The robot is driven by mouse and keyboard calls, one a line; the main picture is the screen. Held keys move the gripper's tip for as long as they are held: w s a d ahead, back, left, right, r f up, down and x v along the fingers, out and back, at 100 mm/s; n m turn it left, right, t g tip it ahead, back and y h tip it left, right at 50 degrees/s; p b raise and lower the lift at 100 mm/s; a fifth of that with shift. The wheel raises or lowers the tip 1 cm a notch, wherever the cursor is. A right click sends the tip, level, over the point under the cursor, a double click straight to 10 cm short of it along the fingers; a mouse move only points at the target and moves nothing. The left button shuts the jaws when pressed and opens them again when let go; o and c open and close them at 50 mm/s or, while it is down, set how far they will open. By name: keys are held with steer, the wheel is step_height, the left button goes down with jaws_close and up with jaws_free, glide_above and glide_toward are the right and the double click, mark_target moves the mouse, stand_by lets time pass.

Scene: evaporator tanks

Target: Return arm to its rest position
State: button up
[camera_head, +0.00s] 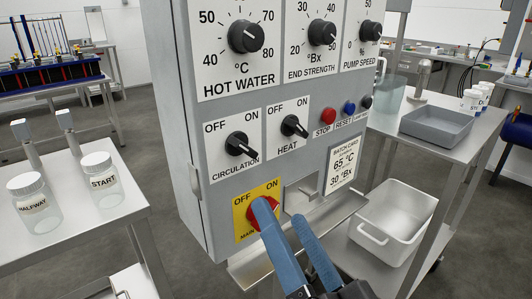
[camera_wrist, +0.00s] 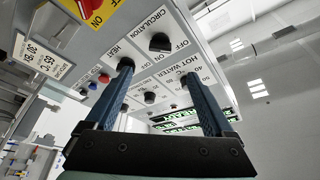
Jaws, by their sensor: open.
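My gripper (camera_head: 282,214) is open, with two blue fingers reaching up from the bottom in front of the lower part of the grey control panel (camera_head: 220,85). In the head view its left finger overlaps the red main switch (camera_head: 251,214) on a yellow plate and hides part of it. I cannot tell from this view whether they touch. In the wrist view my gripper (camera_wrist: 157,76) is apart and empty, the panel behind it. The yellow plate (camera_wrist: 97,8) shows at the top left there. The circulation knob (camera_head: 238,145) and heat knob (camera_head: 292,126) are above the fingers.
A metal ledge (camera_head: 250,268) runs below the panel. On the left table stand jars labelled HALFWAY (camera_head: 36,205) and START (camera_head: 101,182). On the right are a grey tray (camera_head: 436,125) on a table and a white tub (camera_head: 400,222) on a lower shelf.

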steer(key=s+a+r+n+t+h+p, duration=0.1)
steer(key=r+t+h+p, duration=0.1)
steer(key=r+p, duration=0.7)
steer(key=s+a+r+n+t+h+p, duration=0.1)
steer(key=r+p, duration=0.8)
steer(key=r, duration=1.7)
steer(key=s+a+r+n+t+h+p, duration=0.1)
steer(key=a+r+n+t+h+p, duration=0.1)
steer(key=r+p, duration=0.7)
step_height(320, 180, up, 9)
steer(key=shift+a+f+n+t+h, duration=0.2)
steer(key=shift+n+t+h, duration=0.4)
steer(key=shift+t+h, duration=0.5)
